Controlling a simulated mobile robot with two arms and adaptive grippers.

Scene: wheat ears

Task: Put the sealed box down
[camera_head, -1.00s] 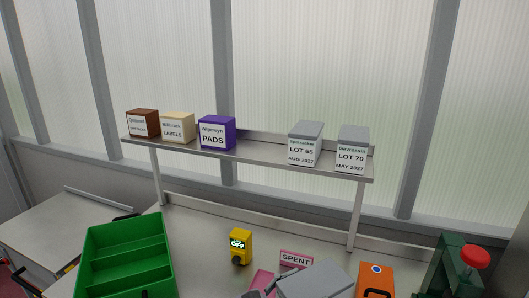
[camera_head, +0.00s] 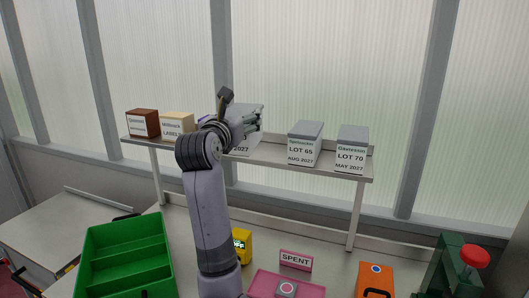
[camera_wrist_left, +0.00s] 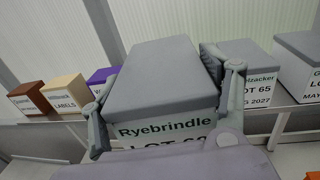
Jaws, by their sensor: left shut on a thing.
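The sealed box (camera_head: 240,150) is grey with a white label. In the left wrist view the box (camera_wrist_left: 165,75) fills the middle, and its label reads "Ryebrindle" above a partly cut-off lot line. My left gripper (camera_head: 243,124) is shut on the box, with a finger at each side in the wrist view. The box is at the shelf (camera_head: 270,157), between the purple box and the LOT 65 box. My arm hides part of it, and I cannot tell whether its base touches the shelf. My right gripper is out of view.
On the shelf stand a brown box (camera_head: 142,123), a cream box (camera_head: 177,125), a mostly hidden purple box (camera_wrist_left: 103,76), the LOT 65 box (camera_head: 304,145) and the LOT 70 box (camera_head: 351,149). Below are a green bin (camera_head: 125,258), a yellow device (camera_head: 241,243) and a pink tray (camera_head: 262,283).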

